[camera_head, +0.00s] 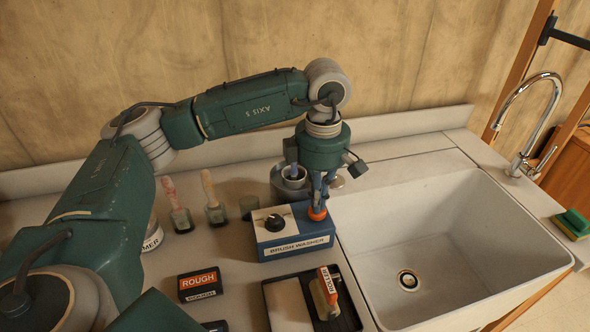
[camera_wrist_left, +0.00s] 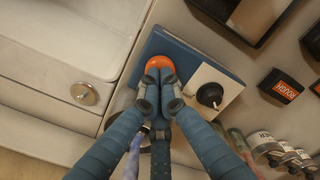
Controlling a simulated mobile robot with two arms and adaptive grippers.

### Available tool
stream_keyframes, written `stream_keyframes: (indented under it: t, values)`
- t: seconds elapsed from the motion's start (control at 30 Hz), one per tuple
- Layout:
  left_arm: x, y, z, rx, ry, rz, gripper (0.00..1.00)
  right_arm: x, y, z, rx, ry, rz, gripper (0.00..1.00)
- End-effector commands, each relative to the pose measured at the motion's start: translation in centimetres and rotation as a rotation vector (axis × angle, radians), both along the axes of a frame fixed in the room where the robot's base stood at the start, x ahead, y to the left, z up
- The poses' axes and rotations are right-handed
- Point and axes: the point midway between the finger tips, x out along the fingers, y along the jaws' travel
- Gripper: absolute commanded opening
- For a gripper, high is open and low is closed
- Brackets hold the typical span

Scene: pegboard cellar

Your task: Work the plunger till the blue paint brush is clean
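The brush washer (camera_head: 290,232) is a blue box with a white panel and black dial, standing left of the sink. Its orange plunger knob (camera_head: 317,214) is at the box's right side and also shows in the left wrist view (camera_wrist_left: 159,62). My left gripper (camera_head: 318,203) points down with its fingers together, their tips at the top of the knob; they appear to touch it rather than wrap around it. A blue handle (camera_head: 291,152), likely the blue paint brush, stands in the metal cup (camera_head: 293,178) behind the box. Its bristles are hidden. My right gripper is not in view.
The white sink (camera_head: 450,240) with a chrome tap (camera_head: 525,120) is on the right. Two brushes (camera_head: 178,208) (camera_head: 213,200) stand left of the washer. A roller tray (camera_head: 290,308) and a box labelled ROUGH (camera_head: 200,284) lie in front. A green sponge (camera_head: 572,224) is at far right.

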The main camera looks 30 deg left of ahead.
Motion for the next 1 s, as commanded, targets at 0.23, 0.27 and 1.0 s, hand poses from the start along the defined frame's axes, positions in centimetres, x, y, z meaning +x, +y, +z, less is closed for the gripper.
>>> stream_keyframes:
  t: [0.23,0.27,1.0]
  values:
    - [0.0,0.0,1.4,0.000,0.000,0.000,0.00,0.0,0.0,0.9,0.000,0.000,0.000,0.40]
    - [0.0,0.0,1.7,0.000,0.001,0.000,0.00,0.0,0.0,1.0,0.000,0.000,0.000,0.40]
    - [0.0,0.0,3.5,0.000,0.001,0.000,0.00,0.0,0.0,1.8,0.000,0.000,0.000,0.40]
